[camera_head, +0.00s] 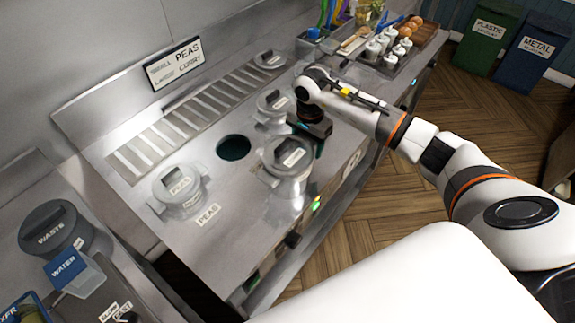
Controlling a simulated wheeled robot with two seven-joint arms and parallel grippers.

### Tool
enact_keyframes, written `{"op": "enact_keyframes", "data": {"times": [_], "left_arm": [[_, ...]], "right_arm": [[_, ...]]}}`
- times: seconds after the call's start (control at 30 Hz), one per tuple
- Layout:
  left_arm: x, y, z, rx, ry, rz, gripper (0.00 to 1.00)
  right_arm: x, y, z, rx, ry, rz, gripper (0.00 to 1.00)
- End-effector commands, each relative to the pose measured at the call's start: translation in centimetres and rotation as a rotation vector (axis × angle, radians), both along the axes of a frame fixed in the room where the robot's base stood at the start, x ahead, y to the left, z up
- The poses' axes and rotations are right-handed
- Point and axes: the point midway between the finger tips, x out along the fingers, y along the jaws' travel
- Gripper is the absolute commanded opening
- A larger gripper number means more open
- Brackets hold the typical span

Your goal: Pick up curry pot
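Several lidded steel pots stand on the counter, and I cannot read which one is labelled curry. A near pot (290,182) has a grey lid with a white label. Another pot (272,123) stands just behind it, and one more (269,61) stands at the far end. The left pot (183,199) is labelled PEAS. My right arm reaches in from the right. Its dark gripper (317,138) is beside the near and middle pots; I cannot tell whether it touches either or whether its fingers are open. My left gripper is not in view.
A round dark opening (233,147) lies between the pots. A slotted grate (190,120) runs along the wall under a sign (174,63). A waste bin (53,228) and water jug (80,274) are at lower left. A tray with white containers (375,46) is at the back.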

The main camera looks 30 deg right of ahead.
Motion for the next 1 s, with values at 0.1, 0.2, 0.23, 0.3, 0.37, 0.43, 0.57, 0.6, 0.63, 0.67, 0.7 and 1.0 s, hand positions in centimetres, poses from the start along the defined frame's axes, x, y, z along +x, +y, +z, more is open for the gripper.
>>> {"op": "enact_keyframes", "data": {"times": [0.1, 0.2, 0.23, 0.3, 0.37, 0.43, 0.57, 0.6, 0.63, 0.67, 0.7, 1.0], "left_arm": [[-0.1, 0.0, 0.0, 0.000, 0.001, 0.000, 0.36], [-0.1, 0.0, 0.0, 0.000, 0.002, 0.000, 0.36], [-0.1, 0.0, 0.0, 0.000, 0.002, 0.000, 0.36], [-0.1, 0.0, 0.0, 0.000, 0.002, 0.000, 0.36], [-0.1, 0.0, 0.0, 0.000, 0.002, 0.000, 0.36], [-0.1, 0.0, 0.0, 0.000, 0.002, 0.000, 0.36], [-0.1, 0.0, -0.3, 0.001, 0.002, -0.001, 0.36], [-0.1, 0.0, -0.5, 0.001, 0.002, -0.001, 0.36], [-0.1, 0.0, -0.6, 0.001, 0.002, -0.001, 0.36], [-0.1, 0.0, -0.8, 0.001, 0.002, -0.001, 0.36], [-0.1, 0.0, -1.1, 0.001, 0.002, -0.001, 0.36], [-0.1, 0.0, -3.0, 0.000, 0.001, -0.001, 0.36]], "right_arm": [[0.0, 0.0, 0.0, 0.000, 0.000, 0.000, 0.42], [0.0, 0.0, 0.1, 0.000, 0.000, 0.000, 0.26], [0.0, 0.0, 0.1, 0.000, 0.000, 0.000, 0.21], [0.1, 0.0, 0.3, 0.003, -0.004, 0.000, 0.14], [0.1, 0.0, 0.3, 0.003, -0.004, 0.000, 0.14], [0.1, 0.0, 0.3, 0.003, -0.004, 0.000, 0.14], [0.2, 0.0, 0.7, 0.003, -0.007, 0.000, 0.14], [0.3, 0.0, 1.1, 0.003, -0.009, 0.001, 0.14], [0.3, 0.0, 1.4, 0.002, -0.009, 0.001, 0.14], [0.2, 0.0, 1.8, 0.002, -0.009, 0.001, 0.14], [0.3, 0.0, 2.4, 0.002, -0.011, 0.001, 0.14], [0.2, 0.0, 7.7, 0.002, -0.010, 0.000, 0.14]]}}
